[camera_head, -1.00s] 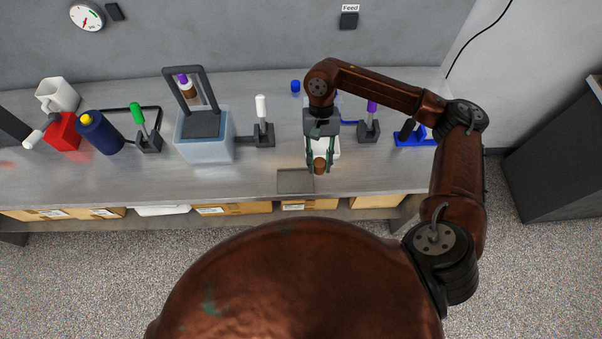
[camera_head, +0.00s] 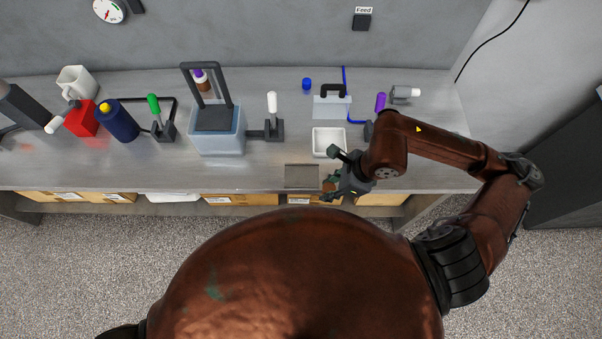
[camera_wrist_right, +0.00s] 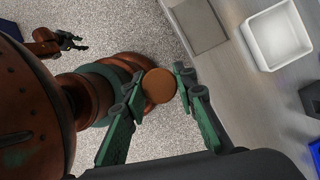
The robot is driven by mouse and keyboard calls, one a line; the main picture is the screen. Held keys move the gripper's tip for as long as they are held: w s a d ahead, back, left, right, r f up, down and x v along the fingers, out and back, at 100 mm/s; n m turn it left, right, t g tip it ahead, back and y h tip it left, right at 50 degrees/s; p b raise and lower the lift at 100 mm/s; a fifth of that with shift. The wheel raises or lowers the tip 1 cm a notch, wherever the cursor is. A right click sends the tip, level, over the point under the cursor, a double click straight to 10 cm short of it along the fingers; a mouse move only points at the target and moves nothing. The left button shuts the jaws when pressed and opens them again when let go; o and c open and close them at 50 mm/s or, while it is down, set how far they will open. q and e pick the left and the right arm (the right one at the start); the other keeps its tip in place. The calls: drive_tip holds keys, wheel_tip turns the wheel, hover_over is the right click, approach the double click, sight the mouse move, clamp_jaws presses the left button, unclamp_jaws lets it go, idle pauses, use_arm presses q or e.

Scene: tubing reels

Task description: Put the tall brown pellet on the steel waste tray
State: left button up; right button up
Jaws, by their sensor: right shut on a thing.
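The tall brown pellet (camera_wrist_right: 159,86) shows in the right wrist view as a round brown end between the fingers of my right gripper (camera_wrist_right: 153,92). The gripper is shut on it. In the head view my right gripper (camera_head: 333,174) points left, close to the right side of the steel waste tray (camera_head: 301,185), and the pellet is hard to make out there. The tray is a flat grey square at the bench's front edge. It also shows in the right wrist view (camera_wrist_right: 200,27), apart from the pellet. My left gripper (camera_wrist_right: 76,41) appears open and empty, far off.
A white dish (camera_head: 328,143) stands just behind the tray. A clear bin (camera_head: 217,140) and a white-handled holder (camera_head: 273,128) stand to its left. A grey box with a black handle (camera_head: 332,105) is behind. Bare bench lies left of the tray.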

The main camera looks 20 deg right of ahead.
drive_tip(key=shift+w+a, duration=0.1)
drive_tip(key=w+a+f+p, duration=0.1)
drive_tip(key=w+f, duration=0.2)
drive_tip(key=w, duration=0.1)
drive_tip(key=w+a+f+p, duration=0.1)
drive_tip(key=w+f, duration=0.2)
drive_tip(key=w, duration=0.1)
drive_tip(key=w+a+f+p, duration=0.1)
drive_tip(key=w+f, duration=0.1)
drive_tip(key=w, duration=0.2)
drive_tip(key=shift+w+a+f, duration=0.15)
drive_tip(key=shift+a+f, duration=0.1)
drive_tip(key=shift+f, duration=0.15)
drive_tip(key=shift+w+a+f, duration=0.15)
drive_tip(key=shift+w+f, duration=0.15)
drive_tip(key=shift+f, duration=0.1)
wheel_tip(320, 180, down, 3)
drive_tip(key=shift+p, duration=0.65)
use_arm(q)
wheel_tip(320, 180, up, 4)
drive_tip(key=shift+s+r, duration=0.1)
drive_tip(key=shift+r, duration=0.05)
use_arm(e)
drive_tip(key=shift+w+f, duration=0.1)
drive_tip(key=shift+f, duration=0.1)
drive_tip(key=shift+f, duration=0.1)
drive_tip(key=o, duration=0.9)
drive_tip(key=shift+o, duration=0.2)
